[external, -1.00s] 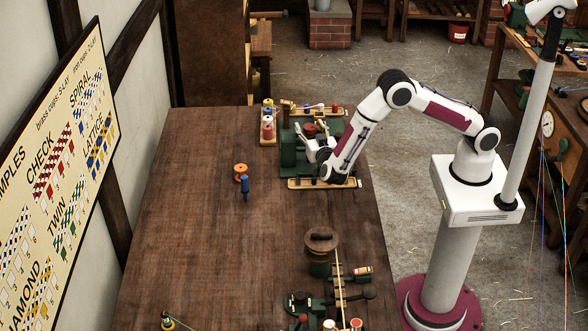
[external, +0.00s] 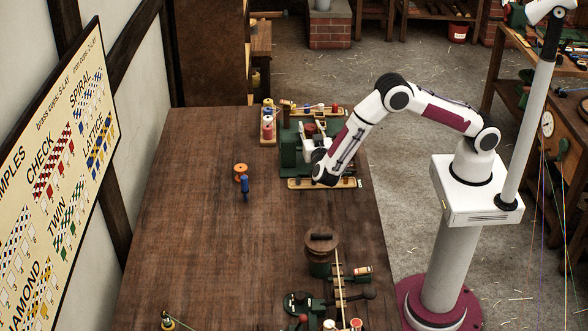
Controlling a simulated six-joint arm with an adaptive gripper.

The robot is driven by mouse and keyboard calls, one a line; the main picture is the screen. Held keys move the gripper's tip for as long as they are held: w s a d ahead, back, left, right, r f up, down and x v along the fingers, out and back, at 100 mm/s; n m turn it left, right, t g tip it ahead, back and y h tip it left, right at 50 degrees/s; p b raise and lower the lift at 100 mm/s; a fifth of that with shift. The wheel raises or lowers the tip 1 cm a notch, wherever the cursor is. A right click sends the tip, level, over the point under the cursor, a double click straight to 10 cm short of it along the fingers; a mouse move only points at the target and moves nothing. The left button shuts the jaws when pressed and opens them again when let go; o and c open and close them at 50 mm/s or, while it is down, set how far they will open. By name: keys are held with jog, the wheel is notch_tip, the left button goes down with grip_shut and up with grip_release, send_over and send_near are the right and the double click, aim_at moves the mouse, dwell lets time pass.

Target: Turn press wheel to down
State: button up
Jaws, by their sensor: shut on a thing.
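A green press (external: 289,150) stands at the far right part of the long wooden table. Small dark red round parts (external: 310,130) show on it, beside my gripper. My gripper (external: 309,147) is at the press, shut on a part of it that I take to be the press wheel. My wrist comes in from the right and front and covers much of that part. The fingertips and the wheel's exact angle are too small and hidden to make out.
Wooden trays with spools (external: 267,128) edge the press on the left and back, and another tray (external: 308,183) lies in front. An orange spool (external: 240,171) and a blue tool (external: 245,188) stand mid-table. A brown round lidded piece (external: 321,243) stands nearer. The table's left middle is clear.

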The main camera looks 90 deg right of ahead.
aim_at(308, 131)
jog(key=shift+m+g, duration=0.4)
jog(key=shift+g, duration=0.3)
jog(key=shift+m+g, duration=1.2)
jog(key=shift+g, duration=0.5)
jog(key=shift+m+g+y, duration=0.3)
jog(key=shift+m+g, duration=0.7)
jog(key=shift+g, duration=0.7)
jog(key=o, duration=1.1)
jog(key=shift+o, duration=0.2)
jog(key=shift+a, duration=0.1)
jog(key=shift+v, duration=3.6)
